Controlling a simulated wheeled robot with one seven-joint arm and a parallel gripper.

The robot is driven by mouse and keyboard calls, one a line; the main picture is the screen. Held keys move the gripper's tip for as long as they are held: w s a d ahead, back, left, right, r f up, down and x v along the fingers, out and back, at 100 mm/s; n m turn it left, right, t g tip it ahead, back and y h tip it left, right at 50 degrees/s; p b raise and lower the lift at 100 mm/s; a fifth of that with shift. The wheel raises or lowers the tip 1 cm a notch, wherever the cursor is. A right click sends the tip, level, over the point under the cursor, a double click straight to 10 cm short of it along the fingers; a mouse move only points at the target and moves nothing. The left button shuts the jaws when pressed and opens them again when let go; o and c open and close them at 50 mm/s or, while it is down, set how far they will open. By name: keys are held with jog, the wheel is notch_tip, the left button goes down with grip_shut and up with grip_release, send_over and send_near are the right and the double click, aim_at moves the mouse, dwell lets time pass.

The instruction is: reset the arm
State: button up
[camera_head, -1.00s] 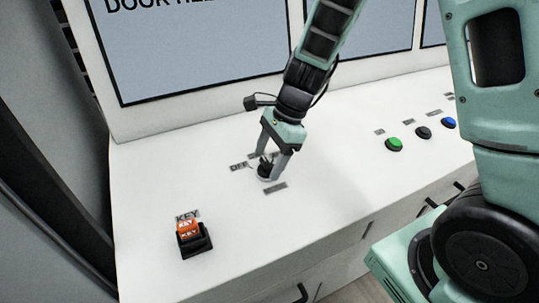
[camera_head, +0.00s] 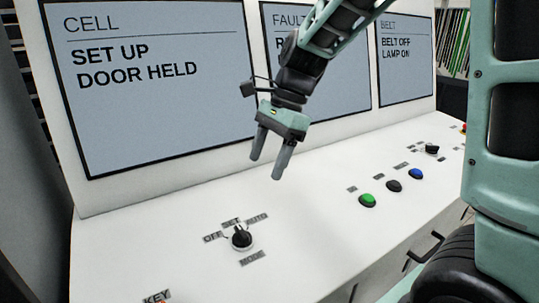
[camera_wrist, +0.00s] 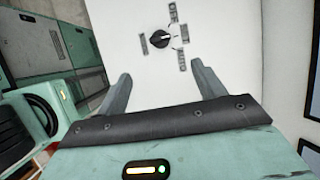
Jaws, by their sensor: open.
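My gripper (camera_head: 267,161) is open and empty. It is raised above the white console top (camera_head: 310,215), up and to the right of the black mode knob (camera_head: 241,237) and apart from it. The knob has labels OFF, SET, AUTO and MODE around it, and its pointer is up toward SET. In the wrist view the knob (camera_wrist: 160,39) shows beyond my two parted fingers (camera_wrist: 162,88), with nothing between them.
Screens stand behind the console; the cell screen (camera_head: 150,75) reads SET UP, DOOR HELD. Green (camera_head: 367,200), black (camera_head: 394,186) and blue (camera_head: 416,174) buttons sit to the right, with another black knob (camera_head: 432,149) beyond. A KEY label (camera_head: 157,297) shows at the lower edge.

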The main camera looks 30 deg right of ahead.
jog(key=shift+d+r, duration=0.2)
jog(key=shift+r, duration=0.2)
jog(key=s+a+f+n+h+b, duration=0.1)
jog(key=s+a+f+n, duration=0.3)
jog(key=n, duration=0.4)
jog(key=s+a+f+n+h+b, duration=0.1)
jog(key=s+a+f+n+b, duration=0.2)
jog(key=s+n, duration=0.6)
jog(key=s+a+f+n+h+b, duration=0.2)
jog(key=s+a+f+n, duration=0.4)
jog(key=s+f+n, duration=0.1)
jog(key=shift+s+a+f+n, duration=0.15)
jog(key=shift+a+f+n, duration=0.2)
jog(key=shift+n, duration=0.45)
